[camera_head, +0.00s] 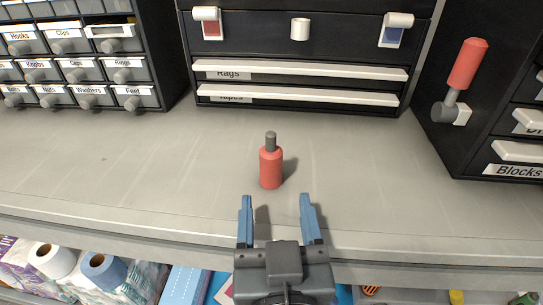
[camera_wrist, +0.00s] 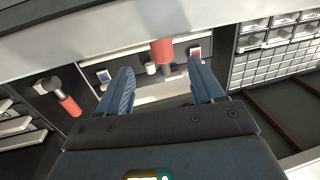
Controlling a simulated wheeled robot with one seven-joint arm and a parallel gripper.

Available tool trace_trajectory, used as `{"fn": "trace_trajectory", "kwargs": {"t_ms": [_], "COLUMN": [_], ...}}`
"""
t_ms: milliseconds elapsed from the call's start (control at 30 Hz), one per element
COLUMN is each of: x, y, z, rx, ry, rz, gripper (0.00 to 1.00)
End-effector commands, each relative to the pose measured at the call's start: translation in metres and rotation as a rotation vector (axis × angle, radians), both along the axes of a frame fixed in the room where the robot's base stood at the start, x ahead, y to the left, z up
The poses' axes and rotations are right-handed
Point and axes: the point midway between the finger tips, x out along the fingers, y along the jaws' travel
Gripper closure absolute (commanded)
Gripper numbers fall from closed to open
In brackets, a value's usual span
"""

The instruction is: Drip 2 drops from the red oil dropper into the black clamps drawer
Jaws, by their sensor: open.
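The red oil dropper (camera_head: 271,168), a small red bottle with a dark grey tip, stands upright on the grey counter. It also shows upside down in the wrist view (camera_wrist: 162,52), between my finger lines. My gripper (camera_head: 277,203) is open and empty, with blue fingers spread just in front of the dropper, one to each side. The fingers also show in the wrist view (camera_wrist: 160,72). The fingers do not touch the dropper. I can read no label saying clamps; the left black cabinet (camera_head: 160,45) has small drawers, several with labels such as Clips, Knobs and Washers.
Behind the dropper stands a black unit with a Rags drawer (camera_head: 300,70) and holders above. At right, a black cabinet has a Blocks drawer (camera_head: 517,170) and a red-handled tool (camera_head: 468,63) on its side. The counter (camera_head: 130,165) is clear around the dropper. Rolls and packs lie below the front edge.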

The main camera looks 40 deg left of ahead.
Motion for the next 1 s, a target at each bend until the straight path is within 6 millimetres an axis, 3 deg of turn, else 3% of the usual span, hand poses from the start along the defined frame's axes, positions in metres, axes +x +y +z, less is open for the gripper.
{"fn": "trace_trajectory", "kwargs": {"t_ms": [600, 900, 1000], "x": [0.052, 0.056, 0.056], "y": [0.048, 0.051, 0.051], "z": [-0.003, -0.004, -0.004], "rx": [0.0, 0.001, 0.001], "ry": [-0.001, -0.001, -0.001], "rz": [0.0, 0.0, 0.0], "gripper": [0.33, 0.33, 0.42]}}
